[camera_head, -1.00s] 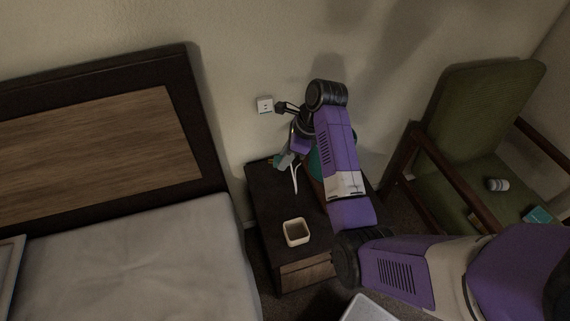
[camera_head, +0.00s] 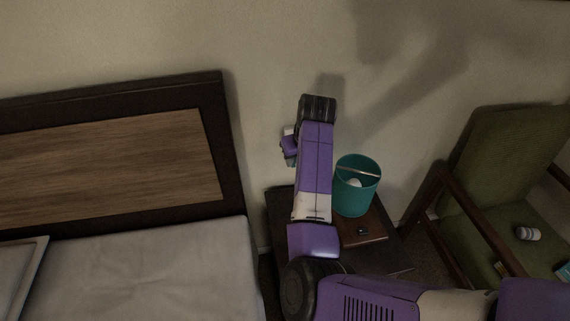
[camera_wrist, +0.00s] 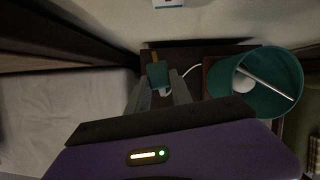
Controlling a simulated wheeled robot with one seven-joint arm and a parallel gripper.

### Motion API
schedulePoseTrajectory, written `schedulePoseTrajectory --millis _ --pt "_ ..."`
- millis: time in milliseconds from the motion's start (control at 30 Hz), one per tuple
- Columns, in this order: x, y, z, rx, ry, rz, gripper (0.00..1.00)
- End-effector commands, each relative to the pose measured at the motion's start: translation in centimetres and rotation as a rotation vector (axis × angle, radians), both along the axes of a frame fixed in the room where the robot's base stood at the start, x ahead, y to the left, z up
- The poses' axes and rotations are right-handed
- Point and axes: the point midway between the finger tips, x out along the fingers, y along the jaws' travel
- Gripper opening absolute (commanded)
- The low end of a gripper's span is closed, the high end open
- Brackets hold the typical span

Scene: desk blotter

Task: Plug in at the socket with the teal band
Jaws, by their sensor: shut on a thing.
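My gripper (camera_wrist: 160,82) is shut on a teal plug (camera_wrist: 157,71) in the wrist view, its brass-coloured prongs pointing up the picture toward the wall. A white cord (camera_wrist: 191,70) shows to the right of the plug. A white wall plate (camera_wrist: 168,3) is cut off by the top edge of the wrist view, apart from the prongs. In the head view my gripper (camera_head: 289,146) is mostly behind my arm, and the plug and wall plate are hidden.
A dark nightstand (camera_head: 278,205) stands below. A lamp with a teal shade (camera_head: 350,203) is on it, close to the right of my arm; it also shows in the wrist view (camera_wrist: 270,103). The bed headboard (camera_head: 232,150) is left, a green armchair (camera_head: 505,150) right.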

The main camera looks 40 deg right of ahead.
Motion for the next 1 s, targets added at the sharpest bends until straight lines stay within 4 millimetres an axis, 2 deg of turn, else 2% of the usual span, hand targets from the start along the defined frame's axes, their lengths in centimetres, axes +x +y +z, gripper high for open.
schedulePoseTrajectory --millis 100,200,700,1000 --pt "-0.5 -1.2 -0.1 0.000 -0.001 -0.113 0.00" --pt "-0.6 -1.5 0.0 0.000 -0.001 -0.159 0.00" --pt "-0.5 -1.4 0.1 0.000 -0.002 -0.178 0.00" --pt "1.3 -2.6 -0.1 0.003 -0.004 -0.179 0.00"
